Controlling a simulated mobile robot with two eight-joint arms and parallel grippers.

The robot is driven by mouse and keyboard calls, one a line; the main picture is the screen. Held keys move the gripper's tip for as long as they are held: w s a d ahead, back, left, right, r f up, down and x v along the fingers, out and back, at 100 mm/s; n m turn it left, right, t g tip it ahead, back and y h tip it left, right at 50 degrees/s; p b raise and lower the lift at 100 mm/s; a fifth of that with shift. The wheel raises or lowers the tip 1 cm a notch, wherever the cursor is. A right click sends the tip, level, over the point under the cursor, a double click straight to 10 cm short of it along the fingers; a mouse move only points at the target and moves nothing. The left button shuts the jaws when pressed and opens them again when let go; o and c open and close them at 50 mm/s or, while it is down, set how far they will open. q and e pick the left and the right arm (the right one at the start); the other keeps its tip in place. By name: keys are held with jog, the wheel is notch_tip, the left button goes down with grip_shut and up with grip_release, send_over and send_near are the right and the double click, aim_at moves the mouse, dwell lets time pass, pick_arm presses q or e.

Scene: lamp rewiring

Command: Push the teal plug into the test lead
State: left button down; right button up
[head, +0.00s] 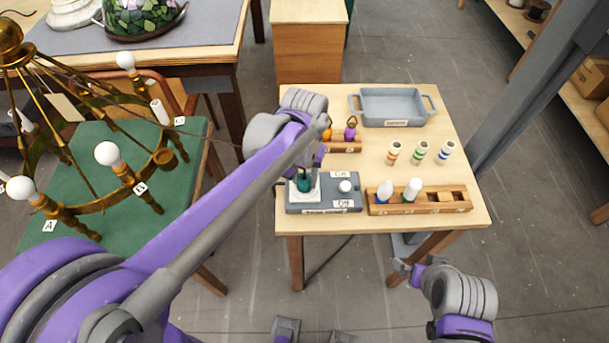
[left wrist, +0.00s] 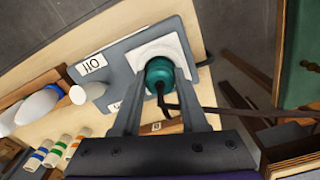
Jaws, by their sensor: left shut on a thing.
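The teal plug (head: 305,184) is between the fingers of my left gripper (head: 305,177), over the white square socket (head: 303,197) on the grey test box. In the left wrist view the round teal plug (left wrist: 160,72) sits against the white socket face (left wrist: 178,47), with the left fingers (left wrist: 162,98) closed on its sides. A dark cord runs from the plug. How deep the plug sits cannot be told. The grey box (head: 320,204) has a white knob (head: 345,186) and On and Off labels. My right gripper (head: 408,271) is low, in front of the table; its jaw opening is unclear.
A wooden rack (head: 445,205) with bulbs stands right of the box. Three striped cylinders (head: 420,152), a wooden holder (head: 342,145) and a grey tray (head: 394,121) are behind. A brass chandelier (head: 85,205) with bulbs stands over the green surface at left.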

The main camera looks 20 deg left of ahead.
pick_arm(q)
jog(key=shift+c, duration=1.8)
grip_release()
notch_tip(320, 180, up, 11)
jog(key=shift+p, duration=0.4)
jog(key=shift+s+f, duration=0.1)
jog(key=shift+f, duration=0.05)
jog(key=s+a+f+t, duration=0.2)
jog(key=s+a+f, duration=0.1)
jog(key=s+f, duration=0.3)
jog(key=s+a+f+t, duration=0.3)
jog(key=s+f, duration=0.3)
jog(key=s, duration=0.1)
jog(key=shift+s+a+f, duration=0.2)
jog(key=shift+s+a, duration=0.15)
jog(key=shift+s, duration=0.05)
